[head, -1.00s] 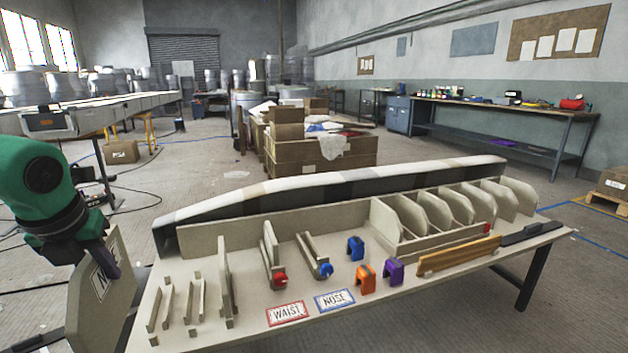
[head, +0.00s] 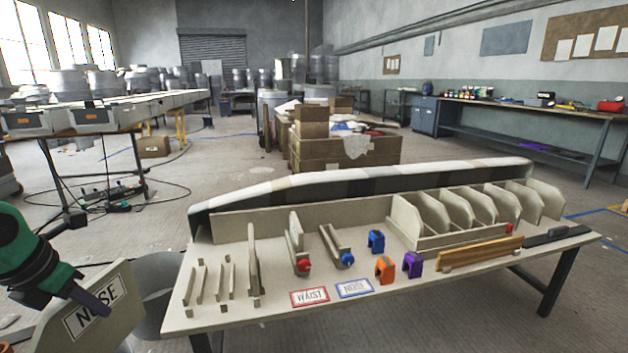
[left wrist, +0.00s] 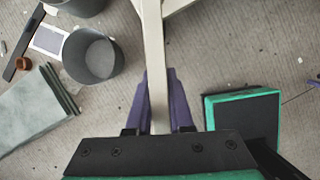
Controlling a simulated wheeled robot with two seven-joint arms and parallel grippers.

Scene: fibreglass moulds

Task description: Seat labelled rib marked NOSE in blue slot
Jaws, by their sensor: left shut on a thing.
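My left gripper (head: 92,300) is shut on the rib marked NOSE (head: 112,322), a pale flat panel with a white label. It holds the rib upright at the lower left, off the left end of the bench. In the left wrist view the purple fingers (left wrist: 159,108) pinch the rib's thin edge (left wrist: 158,75). The blue slot (head: 333,243), two low rails with a blue knob (head: 347,259), stands mid-bench with its gap showing empty. The NOSE card (head: 354,288) lies in front of it. My right gripper is not in view.
The bench (head: 240,313) also carries a red-knobbed slot (head: 299,255) left of the blue one, low rails at the left, blue, orange (head: 384,270) and purple clips, and a rack of upright ribs (head: 440,215). A long mould (head: 350,180) runs along the back.

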